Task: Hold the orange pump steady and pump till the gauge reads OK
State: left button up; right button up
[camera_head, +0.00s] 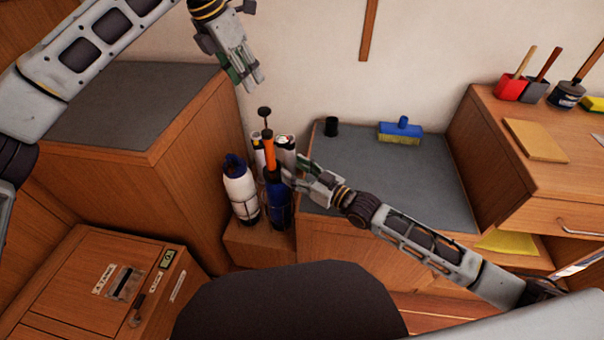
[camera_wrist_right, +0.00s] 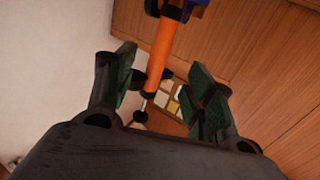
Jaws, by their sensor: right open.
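The orange pump (camera_head: 269,152) stands upright among bottles and tubes in the corner between two cabinets. Its dark handle (camera_head: 264,111) sits on a thin rod above the barrel. My right gripper (camera_head: 291,174) is open just right of the pump. In the right wrist view the orange barrel (camera_wrist_right: 163,52) shows between and beyond the spread fingers (camera_wrist_right: 165,85); contact cannot be told. A small pale round face (camera_head: 283,140) beside the pump may be the gauge; its reading is too small. My left gripper (camera_head: 251,84) hangs above and left of the handle, apart from it; its opening is unclear.
A white bottle (camera_head: 240,190) and a blue container (camera_head: 281,208) stand close around the pump. A grey-topped cabinet (camera_head: 130,110) flanks it at left. The right counter (camera_head: 400,180) bears a black cup (camera_head: 331,126) and blue brush (camera_head: 402,129), with bare room in front.

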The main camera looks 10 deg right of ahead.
aim_at(274, 158)
jog(key=shift+x, duration=5.45)
jog(key=shift+c, duration=0.4)
